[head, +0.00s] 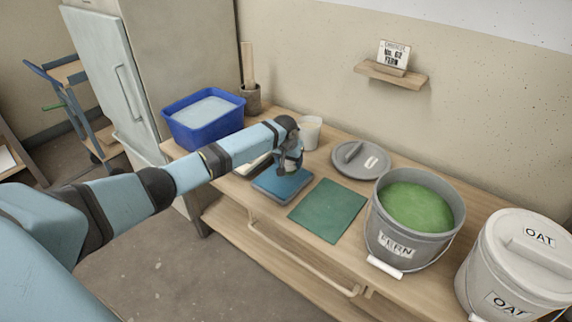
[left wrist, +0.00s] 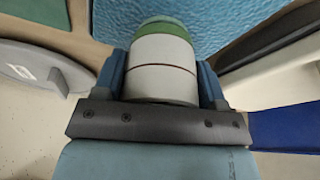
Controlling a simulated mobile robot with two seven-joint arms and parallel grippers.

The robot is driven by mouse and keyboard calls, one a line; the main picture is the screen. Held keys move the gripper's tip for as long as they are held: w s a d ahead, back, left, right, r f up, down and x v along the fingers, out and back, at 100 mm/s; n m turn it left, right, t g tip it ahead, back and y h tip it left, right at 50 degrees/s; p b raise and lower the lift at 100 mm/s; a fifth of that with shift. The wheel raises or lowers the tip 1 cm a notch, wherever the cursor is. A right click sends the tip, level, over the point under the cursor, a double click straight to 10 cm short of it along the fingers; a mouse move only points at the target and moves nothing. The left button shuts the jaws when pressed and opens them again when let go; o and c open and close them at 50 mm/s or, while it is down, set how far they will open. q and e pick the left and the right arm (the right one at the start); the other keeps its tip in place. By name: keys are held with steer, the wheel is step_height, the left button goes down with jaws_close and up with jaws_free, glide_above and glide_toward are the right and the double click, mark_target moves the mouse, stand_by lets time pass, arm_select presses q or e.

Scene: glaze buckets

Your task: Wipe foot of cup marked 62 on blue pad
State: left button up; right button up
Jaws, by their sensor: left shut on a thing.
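My left gripper (head: 289,163) is over the blue pad (head: 264,188) on the wooden table, pointing down. In the left wrist view its fingers (left wrist: 160,70) are shut on a pale grey-white cup (left wrist: 162,83) with a thin reddish line around it. A green band (left wrist: 166,29) shows at the cup's far end, towards the pad's textured blue face (left wrist: 235,22). I cannot tell whether the cup touches the pad. No number shows on the cup. A sign reading No. 62 FERN (head: 394,55) stands on the wall shelf. My right gripper is not in view.
A blue tub of water (head: 202,135) stands at the left. A pale cup (head: 310,133) is behind my gripper. A grey lid (head: 358,161), a green mat (head: 328,212), an open FERN bucket of green glaze (head: 382,232) and a closed OAT bucket (head: 505,265) stand to the right.

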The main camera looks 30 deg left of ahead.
arm_select(q)
steer(key=shift+s+r+p, duration=0.25)
steer(key=shift+s+p, duration=0.3)
steer(key=shift+p, duration=0.55)
steer(key=shift+s+a+p, duration=0.1)
steer(key=shift+s+p, duration=0.3)
steer(key=shift+p, duration=0.1)
steer(key=shift+s+p, duration=0.65)
steer(key=shift+p, duration=0.2)
steer(key=shift+s+a+p, duration=0.1)
steer(key=shift+s+p, duration=0.55)
steer(key=shift+p, duration=0.2)
steer(key=shift+s+p, duration=0.7)
steer(key=shift+p, duration=0.1)
steer(key=shift+s+p, duration=0.4)
steer(key=shift+p, duration=0.05)
steer(key=shift+s+f, duration=0.1)
steer(key=shift+f, duration=0.1)
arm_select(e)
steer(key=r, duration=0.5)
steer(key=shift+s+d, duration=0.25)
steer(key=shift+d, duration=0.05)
